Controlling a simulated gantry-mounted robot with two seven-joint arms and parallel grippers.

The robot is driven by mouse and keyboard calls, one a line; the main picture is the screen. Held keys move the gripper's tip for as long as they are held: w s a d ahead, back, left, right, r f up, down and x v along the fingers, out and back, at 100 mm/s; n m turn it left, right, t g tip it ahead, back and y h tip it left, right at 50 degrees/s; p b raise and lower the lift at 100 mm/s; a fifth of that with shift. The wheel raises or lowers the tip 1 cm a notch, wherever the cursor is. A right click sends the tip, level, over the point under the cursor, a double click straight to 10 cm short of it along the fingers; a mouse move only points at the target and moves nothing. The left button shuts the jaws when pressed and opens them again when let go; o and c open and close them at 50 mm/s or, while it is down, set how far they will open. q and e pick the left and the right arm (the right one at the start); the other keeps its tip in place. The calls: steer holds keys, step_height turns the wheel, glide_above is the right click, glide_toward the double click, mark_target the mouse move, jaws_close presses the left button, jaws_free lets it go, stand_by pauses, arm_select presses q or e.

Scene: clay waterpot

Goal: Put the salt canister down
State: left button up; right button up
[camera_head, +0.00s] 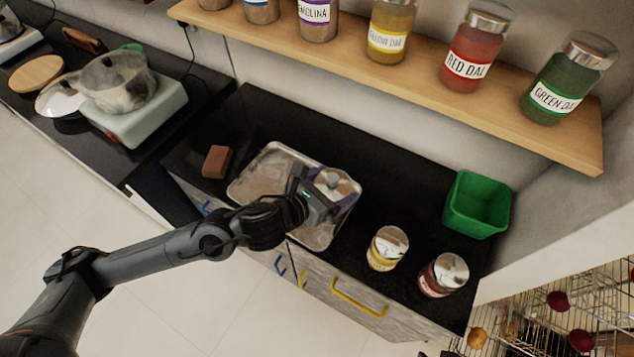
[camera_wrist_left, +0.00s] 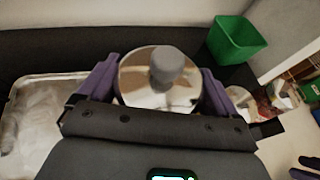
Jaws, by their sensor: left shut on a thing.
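The salt canister (camera_head: 335,182) has a shiny round lid with a grey knob; its body is mostly hidden by my gripper. My left gripper (camera_head: 328,190) is shut on it, with purple fingers on either side. In the left wrist view, the canister's lid (camera_wrist_left: 158,88) sits between the fingers, knob towards the camera. In the head view the canister is over the right end of the metal tray (camera_head: 262,160). I cannot tell whether its base touches anything. Purple parts at the left wrist view's lower right edge look like my right gripper (camera_wrist_left: 306,168); its opening is unclear.
A brown block (camera_head: 216,162) lies left of the tray. Two lidded jars, one yellow (camera_head: 385,250) and one dark red (camera_head: 440,276), stand to the right. A green bin (camera_head: 477,205) stands at the back right. A wooden shelf (camera_head: 400,75) with several jars runs above.

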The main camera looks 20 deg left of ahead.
arm_select(q)
steer(key=w+a+f, duration=0.1)
steer(key=w+a, duration=0.1)
steer(key=w+a+f, duration=0.2)
steer(key=shift+a+f, duration=0.15)
steer(key=shift+a, duration=0.05)
steer(key=shift+s+f+b, duration=0.1)
steer(key=shift+f+b, duration=0.25)
steer(key=shift+f, duration=1.65)
steer(key=shift+f, duration=0.15)
steer(key=o, duration=1.7)
steer(key=shift+f, duration=0.15)
steer(key=shift+o, duration=0.2)
